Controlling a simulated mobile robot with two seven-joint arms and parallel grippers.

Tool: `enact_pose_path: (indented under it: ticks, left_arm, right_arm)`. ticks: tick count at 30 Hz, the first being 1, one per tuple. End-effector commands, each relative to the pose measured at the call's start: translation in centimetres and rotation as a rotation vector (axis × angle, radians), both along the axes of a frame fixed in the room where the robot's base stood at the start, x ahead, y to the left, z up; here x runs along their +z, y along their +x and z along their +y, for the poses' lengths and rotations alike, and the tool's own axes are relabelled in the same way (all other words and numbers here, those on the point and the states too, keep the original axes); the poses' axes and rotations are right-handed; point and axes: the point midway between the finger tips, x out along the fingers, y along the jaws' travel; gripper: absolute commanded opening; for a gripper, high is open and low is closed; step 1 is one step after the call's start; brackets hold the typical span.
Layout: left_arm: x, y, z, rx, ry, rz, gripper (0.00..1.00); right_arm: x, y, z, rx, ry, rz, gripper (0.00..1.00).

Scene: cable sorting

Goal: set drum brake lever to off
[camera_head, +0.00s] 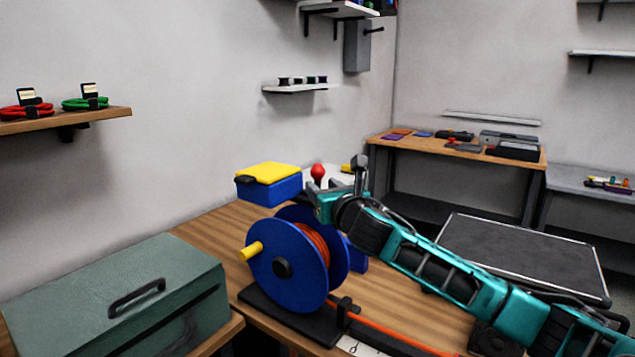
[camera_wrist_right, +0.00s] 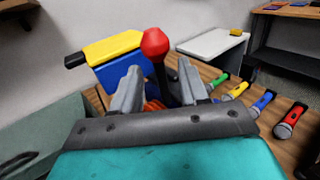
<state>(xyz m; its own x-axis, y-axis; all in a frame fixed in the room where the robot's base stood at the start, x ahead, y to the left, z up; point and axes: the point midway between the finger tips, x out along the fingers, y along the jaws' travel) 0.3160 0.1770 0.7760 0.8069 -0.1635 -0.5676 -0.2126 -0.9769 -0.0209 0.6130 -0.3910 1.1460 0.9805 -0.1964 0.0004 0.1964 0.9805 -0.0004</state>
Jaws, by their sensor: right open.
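The cable drum (camera_head: 287,264) is a blue reel with orange cable and a yellow crank handle (camera_head: 251,250), standing on a dark base on the wooden bench. The brake lever's red ball knob (camera_head: 318,171) shows just above and behind my right gripper (camera_head: 335,184). In the right wrist view the knob (camera_wrist_right: 155,44) and its dark shaft appear between the two open fingers (camera_wrist_right: 160,72), with no finger seen closed on it. The lever's lower end is hidden by the gripper and drum. My left gripper is not in view.
A blue box with a yellow lid (camera_head: 268,182) stands behind the drum. A green metal case (camera_head: 120,300) is at the front left. Several coloured-handled tools (camera_wrist_right: 262,103) lie on the bench to the right in the wrist view. A dark-topped cart (camera_head: 520,255) stands at the right.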

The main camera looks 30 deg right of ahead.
Motion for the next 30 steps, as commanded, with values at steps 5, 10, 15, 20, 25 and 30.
enact_pose_path:
  ticks: [5,10,15,20,25,30]
  left_arm:
    - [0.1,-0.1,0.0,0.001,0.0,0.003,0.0]
    - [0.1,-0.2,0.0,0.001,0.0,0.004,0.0]
    - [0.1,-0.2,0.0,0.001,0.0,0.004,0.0]
    - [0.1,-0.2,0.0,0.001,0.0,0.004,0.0]
    - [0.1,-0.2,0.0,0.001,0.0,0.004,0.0]
    - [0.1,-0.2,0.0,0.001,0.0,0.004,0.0]
  right_arm:
    - [0.0,2.2,-0.4,0.0,0.003,-0.001,0.44]
    - [0.0,3.3,-0.6,0.001,0.001,0.0,0.44]
    - [0.0,3.6,-0.6,0.001,0.0,0.0,0.44]
    - [0.0,3.6,-0.6,0.001,0.0,0.0,0.44]
    - [0.0,3.6,-0.7,0.001,0.0,0.0,0.3]
    - [0.0,3.5,-0.6,0.001,0.0,0.0,0.14]
